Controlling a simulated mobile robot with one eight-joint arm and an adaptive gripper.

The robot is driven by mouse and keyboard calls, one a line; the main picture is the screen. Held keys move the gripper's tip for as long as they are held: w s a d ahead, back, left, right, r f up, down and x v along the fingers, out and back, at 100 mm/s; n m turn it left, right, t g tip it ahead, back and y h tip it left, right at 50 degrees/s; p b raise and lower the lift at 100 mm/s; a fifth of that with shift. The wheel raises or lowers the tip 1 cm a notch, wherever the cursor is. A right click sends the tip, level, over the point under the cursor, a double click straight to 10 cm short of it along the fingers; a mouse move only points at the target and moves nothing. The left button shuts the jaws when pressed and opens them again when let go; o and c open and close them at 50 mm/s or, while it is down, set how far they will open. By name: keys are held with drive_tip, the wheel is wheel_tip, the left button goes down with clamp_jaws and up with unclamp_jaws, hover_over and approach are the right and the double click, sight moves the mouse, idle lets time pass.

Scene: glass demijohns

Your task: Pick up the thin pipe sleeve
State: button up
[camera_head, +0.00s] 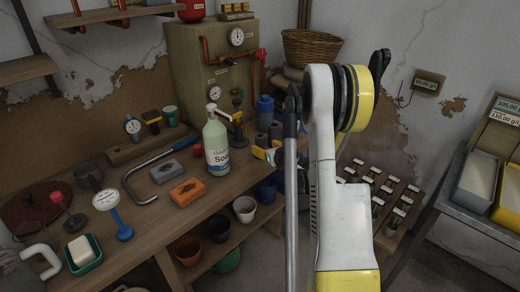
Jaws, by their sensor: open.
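Several dark grey cylinders that look like pipe sleeves (262,140) stand upright at the right end of the wooden bench, beside and in front of a blue cylinder (265,104). They are small here, and I cannot tell which one is the thin pipe sleeve. My gripper (265,155) is just in front of and below these cylinders, near the bench's right end. It is open and seems empty. My white arm hides part of it and whatever lies behind to the right.
A green soap bottle (216,145) stands close left of my gripper. An orange box (189,192), a grey block (186,170) and a bent metal bar (150,180) lie further left. A gauge panel (215,65) stands behind. Pots (244,208) sit below the bench.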

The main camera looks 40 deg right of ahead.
sight(262, 145)
drive_tip(key=b+x, duration=0.1)
drive_tip(key=x, duration=0.3)
drive_tip(key=shift+w+a+f, duration=0.1)
drive_tip(key=shift+w, duration=0.15)
drive_tip(key=c, duration=0.9)
drive_tip(key=shift+c, duration=0.3)
